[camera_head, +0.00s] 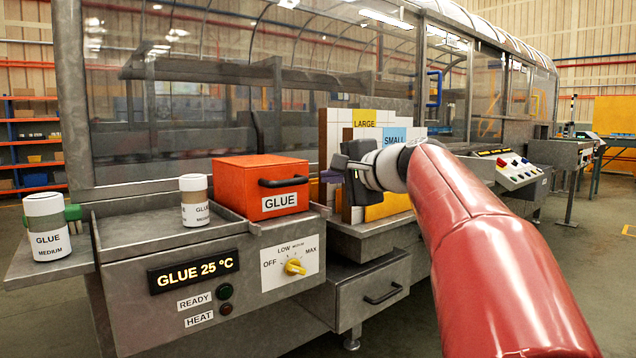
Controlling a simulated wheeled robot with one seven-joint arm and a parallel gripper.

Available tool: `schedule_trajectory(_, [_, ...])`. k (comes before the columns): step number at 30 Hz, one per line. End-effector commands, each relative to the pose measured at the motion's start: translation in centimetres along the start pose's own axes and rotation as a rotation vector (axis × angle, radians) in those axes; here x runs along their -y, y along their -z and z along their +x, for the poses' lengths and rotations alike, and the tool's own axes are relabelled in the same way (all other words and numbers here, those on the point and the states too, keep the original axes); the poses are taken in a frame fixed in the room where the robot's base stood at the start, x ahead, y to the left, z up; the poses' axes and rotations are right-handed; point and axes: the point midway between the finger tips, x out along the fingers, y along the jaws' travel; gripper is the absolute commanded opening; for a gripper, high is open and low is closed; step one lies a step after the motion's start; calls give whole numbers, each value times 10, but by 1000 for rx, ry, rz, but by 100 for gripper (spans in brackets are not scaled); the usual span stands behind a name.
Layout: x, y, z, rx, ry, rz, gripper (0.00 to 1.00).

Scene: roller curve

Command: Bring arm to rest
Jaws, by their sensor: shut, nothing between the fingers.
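My red arm (480,235) reaches in from the lower right of the head view. My gripper (332,180) is at its far end, in front of the upright panels labelled LARGE (364,118) and SMALL (395,136). It points to the left, just right of the red GLUE box, and is shut and empty. The fingers are small and dark against the panels. The gripper and wrist hide part of the panels. I cannot tell whether the gripper touches them.
The red GLUE box (262,172) has a dark handle. Two glue jars stand at left, one (195,212) on the grey unit, one (47,238) on a side shelf. A yellow knob (295,267) and a drawer (370,295) face front. A button panel (518,174) stands at right. Floor at right is clear.

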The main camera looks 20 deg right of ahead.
Motion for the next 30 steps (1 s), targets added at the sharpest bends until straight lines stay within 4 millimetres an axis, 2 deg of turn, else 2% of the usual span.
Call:
schedule_trajectory(4, [0,0,-17,-1,1,0,0])
schedule_trajectory(10, [0,-1,-23,0,-2,-2,0])
schedule_trajectory(14, [-19,-20,-24,14,-60,-56,0])
schedule_trajectory(17, [-58,-56,-32,45,-172,-167,0])
schedule_trajectory(20, [-116,-99,-48,98,-322,-337,0])
schedule_trajectory(24, [-205,-148,-86,196,-523,-613,0])
schedule_trajectory(27, [-266,-172,-117,274,-648,-817,0])
schedule_trajectory(30, [-317,-185,-145,347,-745,-1000,0])
